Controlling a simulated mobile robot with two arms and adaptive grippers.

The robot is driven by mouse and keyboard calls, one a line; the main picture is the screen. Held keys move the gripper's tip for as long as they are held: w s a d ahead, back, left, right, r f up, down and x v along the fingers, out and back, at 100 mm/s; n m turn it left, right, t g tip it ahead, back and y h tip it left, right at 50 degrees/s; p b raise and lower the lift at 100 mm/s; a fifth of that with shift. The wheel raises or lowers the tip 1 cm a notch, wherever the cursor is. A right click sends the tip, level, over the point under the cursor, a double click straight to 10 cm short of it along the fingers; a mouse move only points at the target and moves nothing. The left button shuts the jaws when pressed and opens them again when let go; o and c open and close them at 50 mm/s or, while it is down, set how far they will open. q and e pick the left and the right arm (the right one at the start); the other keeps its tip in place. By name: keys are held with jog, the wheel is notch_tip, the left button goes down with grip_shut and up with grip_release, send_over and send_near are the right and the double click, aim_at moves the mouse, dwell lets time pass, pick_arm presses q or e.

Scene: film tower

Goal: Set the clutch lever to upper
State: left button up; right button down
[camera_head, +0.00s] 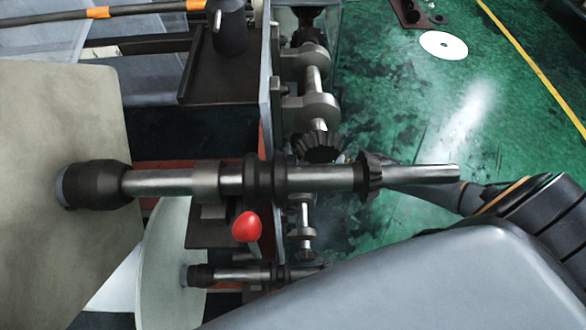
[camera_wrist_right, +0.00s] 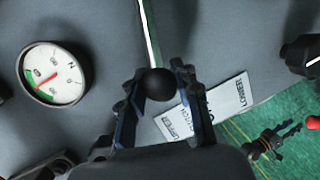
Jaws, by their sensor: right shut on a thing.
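In the right wrist view, a black ball knob (camera_wrist_right: 160,84), which appears to be the clutch lever's, sits between the fingers of my right gripper (camera_wrist_right: 159,90). The gripper is shut on it. My left gripper is not in view.
A round gauge (camera_wrist_right: 54,74) is left of the gripper. In the head view, a horizontal shaft (camera_head: 160,184) with a bevel gear crosses in front, and a red-knobbed lever (camera_head: 247,227) stands below it. Green floor (camera_head: 400,90) is open at the upper right.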

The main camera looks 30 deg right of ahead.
jog(key=shift+w+d+r+m+g+p, duration=0.15)
jog(key=shift+w+r+m+g+p, duration=0.1)
jog(key=shift+r+m+p, duration=0.3)
jog(key=shift+w+d+r+m+g+p, duration=0.1)
jog(key=shift+w+r+m+g+p, duration=0.2)
jog(key=shift+r, duration=0.45)
jog(key=shift+w+d+r+m, duration=0.1)
jog(key=shift+r+m, duration=0.1)
jog(key=shift+m, duration=0.05)
jog(key=shift+w, duration=0.1)
jog(key=c, duration=1)
grip_release()
jog(key=shift+d+r, duration=0.1)
jog(key=shift+d, duration=0.05)
jog(key=shift+o, duration=0.2)
jog(key=shift+s, duration=0.2)
jog(key=v, duration=1.2)
